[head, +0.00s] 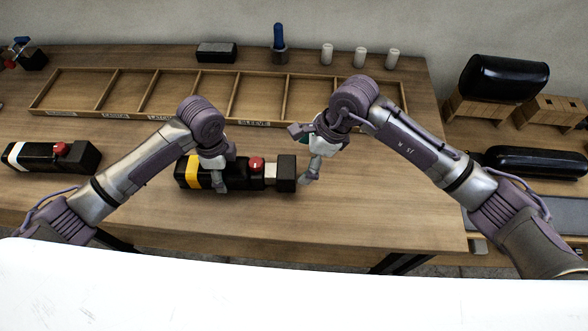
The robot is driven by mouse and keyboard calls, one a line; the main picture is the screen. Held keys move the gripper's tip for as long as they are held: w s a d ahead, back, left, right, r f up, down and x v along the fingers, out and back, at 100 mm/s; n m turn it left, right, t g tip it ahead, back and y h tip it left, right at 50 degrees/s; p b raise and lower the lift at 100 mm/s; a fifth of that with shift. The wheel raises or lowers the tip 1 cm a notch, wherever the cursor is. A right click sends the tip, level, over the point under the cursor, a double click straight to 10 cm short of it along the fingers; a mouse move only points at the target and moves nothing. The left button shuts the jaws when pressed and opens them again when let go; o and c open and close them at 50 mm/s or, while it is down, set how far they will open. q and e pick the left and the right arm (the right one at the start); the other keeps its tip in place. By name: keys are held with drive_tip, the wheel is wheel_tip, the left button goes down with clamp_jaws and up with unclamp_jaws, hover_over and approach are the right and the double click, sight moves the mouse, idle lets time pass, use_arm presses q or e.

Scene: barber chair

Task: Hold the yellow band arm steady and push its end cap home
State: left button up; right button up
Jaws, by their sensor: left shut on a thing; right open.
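The yellow band arm (192,173) is a black block lying lengthwise on the bench in the head view, with a yellow band near its left end and a red knob (257,163) on top. Its black end cap (287,173) is at the right end. A pale metallic section (270,172) shows between the body and the cap. My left gripper (219,178) is shut on the arm's body, just right of the yellow band. My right gripper (307,165) is open, close to the right of the end cap; I cannot tell whether it touches.
A divided wooden tray (50,104) with labelled compartments lies behind the arm. A white-banded black arm (70,157) lies at left. Behind the tray stand a black block (216,52), a blue-handled tool (279,40) and white cylinders (360,57). The bench front is clear.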

sight(284, 166)
drive_tip(key=x, duration=0.6)
drive_tip(key=shift+a+f, duration=0.1)
drive_tip(key=shift+c, duration=0.2)
drive_tip(key=c, duration=1.7)
drive_tip(key=shift+o, duration=0.2)
drive_tip(key=shift+s+a, duration=0.15)
drive_tip(key=shift+a, duration=1.65)
use_arm(q)
drive_tip(key=shift+d, duration=0.1)
use_arm(e)
drive_tip(key=o, duration=1.7)
drive_tip(key=shift+d, duration=0.1)
